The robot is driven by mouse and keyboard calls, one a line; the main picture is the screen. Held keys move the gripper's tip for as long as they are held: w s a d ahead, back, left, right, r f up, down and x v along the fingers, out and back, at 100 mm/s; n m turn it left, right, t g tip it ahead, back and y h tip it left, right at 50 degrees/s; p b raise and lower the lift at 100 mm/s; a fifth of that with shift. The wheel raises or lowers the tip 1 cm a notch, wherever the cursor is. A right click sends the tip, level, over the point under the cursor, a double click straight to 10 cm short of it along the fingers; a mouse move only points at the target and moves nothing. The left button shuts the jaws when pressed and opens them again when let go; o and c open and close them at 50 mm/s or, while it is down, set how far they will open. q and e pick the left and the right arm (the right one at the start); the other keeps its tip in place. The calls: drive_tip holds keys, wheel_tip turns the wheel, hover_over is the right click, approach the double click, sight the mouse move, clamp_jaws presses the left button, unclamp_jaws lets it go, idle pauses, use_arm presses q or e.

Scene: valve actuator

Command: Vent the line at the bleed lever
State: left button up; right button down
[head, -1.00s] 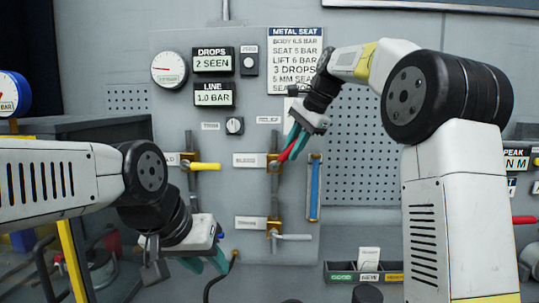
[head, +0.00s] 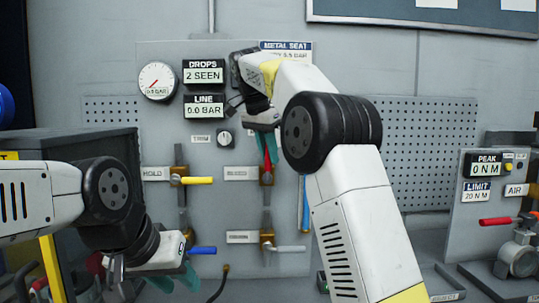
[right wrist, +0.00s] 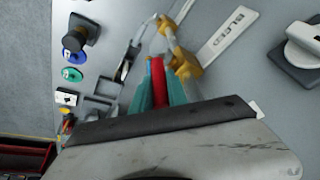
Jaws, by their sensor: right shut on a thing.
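The bleed lever has a red handle (head: 269,170) on a brass valve, beside a pale label, in the middle of the panel. My right gripper (head: 268,148) is shut on the red handle from above. In the right wrist view its teal fingers hold the handle (right wrist: 156,80) between them, near the BLEED label (right wrist: 222,38). The handle stands roughly upright. The LINE display (head: 205,106) reads 0.0 BAR, and the DROPS display (head: 205,72) reads 2 SEEN. My left gripper (head: 176,280) hangs low at the left, its teal fingers apart and empty.
A yellow HOLD lever (head: 197,181) points right, left of the bleed valve. Below are a grey lever (head: 290,248) and a blue handle (head: 202,250). A round gauge (head: 157,81) sits upper left. My right arm covers part of the pegboard (head: 430,150).

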drive_tip(key=shift+a+f, duration=0.1)
drive_tip(key=shift+a, duration=0.1)
drive_tip(key=c, duration=1.3)
unclamp_jaws()
drive_tip(key=s+a+r, duration=0.4)
drive_tip(key=s+a, duration=0.5)
drive_tip(key=s, duration=0.1)
drive_tip(key=shift+s+r, duration=0.25)
drive_tip(key=shift+r, duration=0.1)
